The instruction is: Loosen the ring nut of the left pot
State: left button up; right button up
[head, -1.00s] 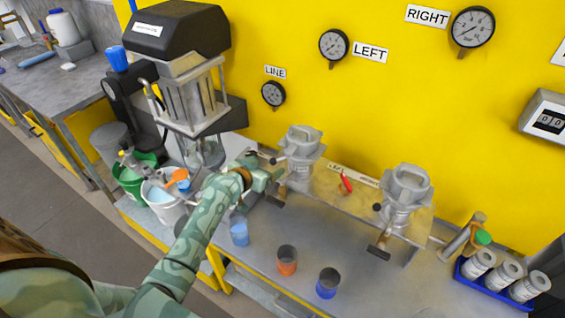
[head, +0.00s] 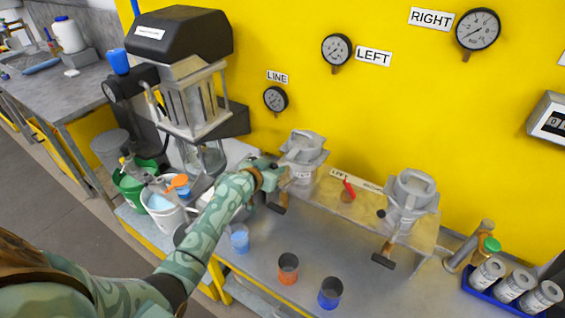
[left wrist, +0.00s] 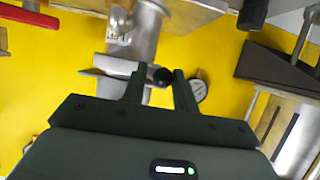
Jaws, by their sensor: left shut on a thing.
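The left pot (head: 302,158) is a grey metal vessel with a lidded top, upright on the bench plate below the yellow wall. Its ring nut has a lever with a black ball knob, hidden behind my gripper in the head view. In the left wrist view the black knob (left wrist: 162,77) sits between the fingertips, in front of the silver pot body (left wrist: 146,35). My left gripper (head: 283,174) is at the left side of the pot, shut on the knob; its fingers also show in the left wrist view (left wrist: 158,84). My right gripper is not in view.
A black tap handle (head: 276,208) hangs below the left pot. Blue, orange and dark blue cups (head: 288,268) stand in front. A mixer (head: 190,80) stands at left.

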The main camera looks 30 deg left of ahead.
pick_arm(q)
jog(key=shift+a+r, duration=0.1)
dwell(0.3)
jog(key=shift+s+d+p, duration=0.35)
jog(key=shift+d+p, duration=0.1)
jog(key=shift+p, duration=0.25)
jog(key=shift+c, duration=0.2)
jog(key=shift+s+d, duration=0.1)
jog(key=shift+d, duration=0.05)
jog(key=shift+c, duration=0.3)
jog(key=shift+d, duration=0.1)
jog(key=shift+s+d+p, duration=0.2)
jog(key=shift+d+p, duration=0.2)
jog(key=shift+d, duration=0.1)
jog(key=shift+s+d+p, duration=0.2)
jog(key=shift+d+p, duration=0.2)
jog(key=shift+d, duration=0.05)
jog(key=shift+c, duration=0.3)
jog(key=shift+d, duration=0.3)
